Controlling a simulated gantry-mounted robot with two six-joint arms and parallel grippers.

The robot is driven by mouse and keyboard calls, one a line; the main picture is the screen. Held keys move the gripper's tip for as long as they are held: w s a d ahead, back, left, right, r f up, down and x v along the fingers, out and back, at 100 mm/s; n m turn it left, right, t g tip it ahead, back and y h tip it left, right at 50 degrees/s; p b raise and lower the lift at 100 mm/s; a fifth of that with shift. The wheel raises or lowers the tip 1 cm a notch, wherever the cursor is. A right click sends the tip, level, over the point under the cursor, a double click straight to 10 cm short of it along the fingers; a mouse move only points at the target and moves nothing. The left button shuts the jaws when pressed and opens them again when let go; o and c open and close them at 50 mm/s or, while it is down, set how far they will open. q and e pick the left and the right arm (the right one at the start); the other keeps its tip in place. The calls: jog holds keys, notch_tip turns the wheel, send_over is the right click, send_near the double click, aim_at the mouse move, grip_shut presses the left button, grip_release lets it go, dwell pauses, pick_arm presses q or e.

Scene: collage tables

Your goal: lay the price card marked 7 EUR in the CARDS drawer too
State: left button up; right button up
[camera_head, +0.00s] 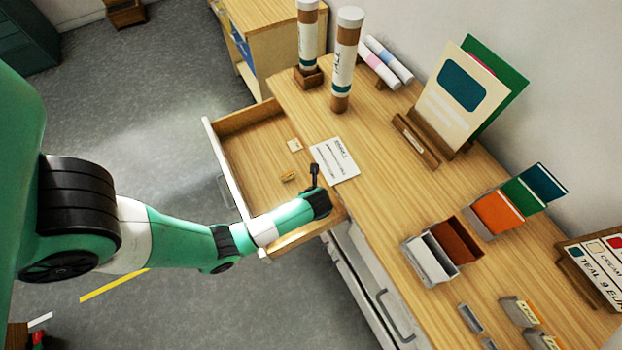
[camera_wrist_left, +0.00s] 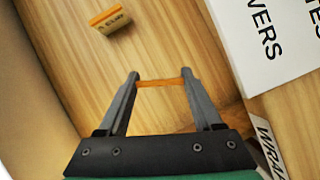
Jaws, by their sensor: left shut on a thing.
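The open wooden drawer (camera_head: 262,115) juts out from the table's left side; I see no label naming it. My left gripper (camera_head: 314,172) is over its near right part, by the table edge. In the left wrist view the gripper (camera_wrist_left: 160,84) is shut on a thin orange card (camera_wrist_left: 162,83), seen edge-on, so its marking cannot be read. My right gripper is not in view.
A cream tag (camera_head: 295,145) lies in the drawer. A white printed sheet (camera_head: 335,160) lies on the table beside it.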

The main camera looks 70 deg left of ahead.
pick_arm(q)
jog(key=f, duration=0.1)
jog(key=f+b, duration=0.2)
jog(key=f, duration=0.1)
jog(key=shift+a, duration=0.35)
jog(key=o, duration=1.3)
